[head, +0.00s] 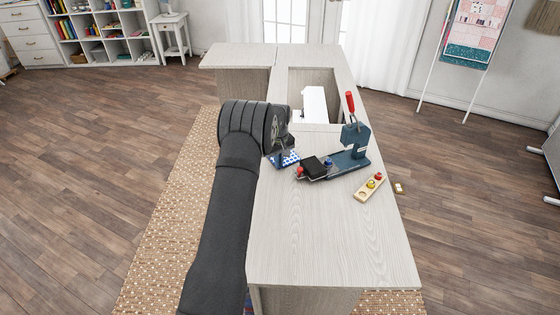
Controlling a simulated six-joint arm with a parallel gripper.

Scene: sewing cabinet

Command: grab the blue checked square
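The blue checked square (286,160), blue and white, lies on the pale wooden cabinet top (300,230) near its left edge. Part of it is hidden behind my gripper. My gripper (283,150) is at the end of my dark arm, which reaches in from the lower left. It points down right at or just above the square. The fingers are small and dark here, so I cannot tell whether they are open or shut, or whether they touch the square.
A blue press with a red handle (355,140) stands just right of the square, with a black block (313,167) on its base. A wooden tray with coloured pieces (370,187) lies further right. A white sewing machine (315,104) sits in the recess behind. The front cabinet top is clear.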

